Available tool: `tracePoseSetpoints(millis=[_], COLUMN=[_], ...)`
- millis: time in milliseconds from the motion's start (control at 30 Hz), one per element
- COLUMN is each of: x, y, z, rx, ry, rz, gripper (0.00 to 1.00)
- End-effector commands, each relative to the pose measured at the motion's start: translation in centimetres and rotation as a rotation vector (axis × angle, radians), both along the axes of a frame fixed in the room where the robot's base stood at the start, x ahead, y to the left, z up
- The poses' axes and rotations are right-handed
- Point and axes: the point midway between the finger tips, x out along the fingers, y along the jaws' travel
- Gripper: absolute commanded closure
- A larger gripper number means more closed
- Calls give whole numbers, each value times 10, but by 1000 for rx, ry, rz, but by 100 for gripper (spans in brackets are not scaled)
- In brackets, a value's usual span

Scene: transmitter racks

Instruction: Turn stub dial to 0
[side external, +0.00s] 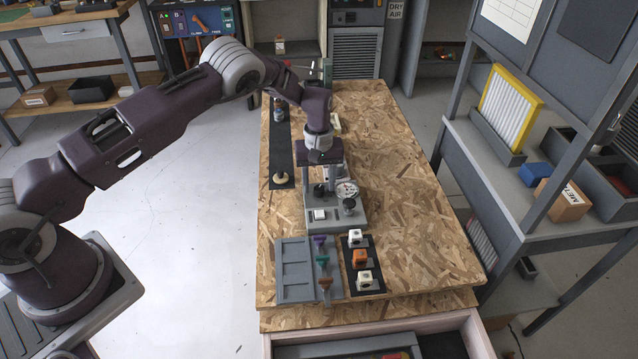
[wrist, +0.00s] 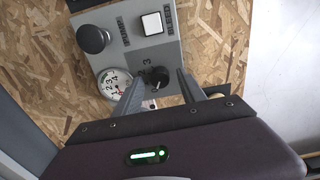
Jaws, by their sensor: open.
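The stub dial looks like a small black knob (wrist: 158,79) on a grey panel (wrist: 205,38) in the wrist view, with a digit 3 printed beside it. Its exact setting is too small to read. My gripper (wrist: 159,75) is open, with one finger on each side of the knob. I cannot tell whether either finger touches it. In the side external view my gripper (side external: 321,182) points down over the rear part of the grey panel (side external: 334,224).
Near the dial are a round gauge (wrist: 115,84), a larger black knob (wrist: 94,39) and a white square button (wrist: 152,23). In front of the panel lie a grey tray (side external: 294,269) and a black strip with blocks, including an orange block (side external: 359,258). The table's right side is clear.

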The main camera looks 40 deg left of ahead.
Motion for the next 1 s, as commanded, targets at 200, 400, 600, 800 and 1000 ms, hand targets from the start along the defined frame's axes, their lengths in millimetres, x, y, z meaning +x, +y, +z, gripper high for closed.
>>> tracePoseSetpoints(millis=[200,400,600,800,1000], x=[1,0,0,-5,-81], y=[0,0,0,0,-7], z=[45,66,67,123,284], rx=[-1,0,0,-24,-79], ry=[-5,-1,-1,-45,-182], rz=[-1,0,0,-23,-191], gripper=[52,52,52,52,52])
